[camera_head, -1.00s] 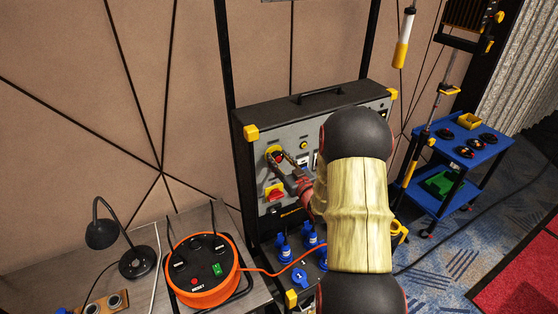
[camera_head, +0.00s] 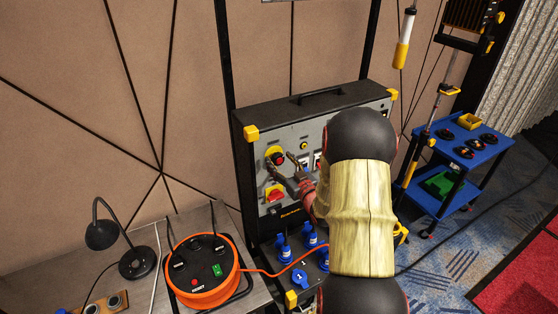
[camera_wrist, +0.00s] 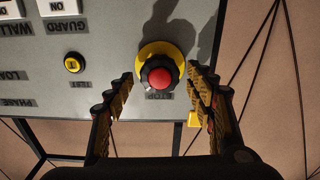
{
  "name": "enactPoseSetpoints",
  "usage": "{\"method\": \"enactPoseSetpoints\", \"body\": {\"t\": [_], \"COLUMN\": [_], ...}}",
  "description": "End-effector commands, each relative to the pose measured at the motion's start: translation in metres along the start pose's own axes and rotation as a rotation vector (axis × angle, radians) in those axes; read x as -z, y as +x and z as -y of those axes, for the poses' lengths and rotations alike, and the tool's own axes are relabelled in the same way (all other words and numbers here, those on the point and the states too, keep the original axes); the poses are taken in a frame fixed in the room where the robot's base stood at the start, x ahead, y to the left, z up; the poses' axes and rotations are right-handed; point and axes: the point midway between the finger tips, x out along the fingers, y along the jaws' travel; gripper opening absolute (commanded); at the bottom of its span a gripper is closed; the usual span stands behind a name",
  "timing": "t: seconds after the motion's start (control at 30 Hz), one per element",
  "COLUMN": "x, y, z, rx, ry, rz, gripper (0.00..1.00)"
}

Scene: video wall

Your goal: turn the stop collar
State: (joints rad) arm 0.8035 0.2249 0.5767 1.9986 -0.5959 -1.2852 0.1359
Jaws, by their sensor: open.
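The stop control is a red button with a dark collar (camera_wrist: 160,74) around it, on a round yellow plate (camera_wrist: 146,50) on the grey panel. In the wrist view it lies just beyond and between my open fingertips, with a gap on both sides. In the head view the stop button (camera_head: 277,158) is at the panel's upper left. My gripper (camera_head: 287,170) is open and empty in front of it, to the lower right; its fingertips also show in the wrist view (camera_wrist: 160,80). No contact with the collar shows.
A red switch on yellow (camera_head: 275,193) sits below the stop control. A small yellow button (camera_wrist: 73,63) labelled TEST is beside it. Blue plugs (camera_head: 310,236) stand below the panel. An orange cable reel (camera_head: 203,270) and black lamp (camera_head: 103,235) are at left.

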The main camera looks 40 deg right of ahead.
Motion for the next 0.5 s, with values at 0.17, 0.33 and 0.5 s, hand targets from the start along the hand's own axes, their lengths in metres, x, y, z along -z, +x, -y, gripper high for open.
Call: {"method": "enactPoseSetpoints", "body": {"t": [0.17,0.33,0.5], "x": [0.000,0.000,-0.001], "y": [-0.035,-0.070,-0.094], "z": [-0.002,-0.001,-0.001], "rx": [-0.004,-0.004,-0.004], "ry": [0.001,0.000,0.000], "rz": [0.001,0.001,0.001], "gripper": [0.55,0.55,0.55]}}
